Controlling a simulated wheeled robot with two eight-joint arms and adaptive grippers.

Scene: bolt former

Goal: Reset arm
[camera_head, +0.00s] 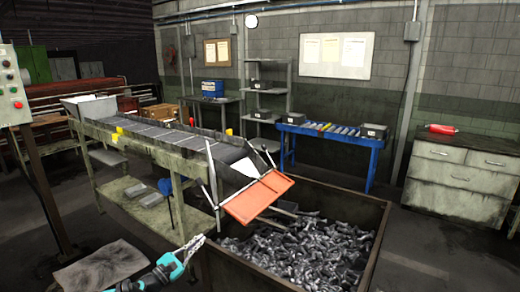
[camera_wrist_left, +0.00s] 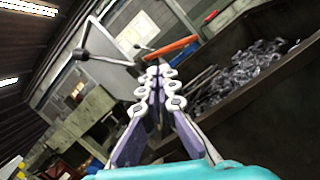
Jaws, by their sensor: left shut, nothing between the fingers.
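My left gripper (camera_head: 193,244) is at the lower middle of the head view, in front of the left wall of the bin and below the conveyor's lower end. It is shut and empty. Its closed fingers also show in the left wrist view (camera_wrist_left: 158,78), with nothing between them. An orange-red tilted flap (camera_head: 258,196) hangs at the end of the conveyor (camera_head: 150,133), above and to the right of the gripper, apart from it. My right gripper is not in view.
A large bin (camera_head: 372,245) full of grey metal parts (camera_head: 295,240) stands right of my left gripper. A control box with buttons (camera_head: 12,88) stands at the far left. A blue table (camera_head: 372,143) and a drawer cabinet (camera_head: 462,180) stand at the back right.

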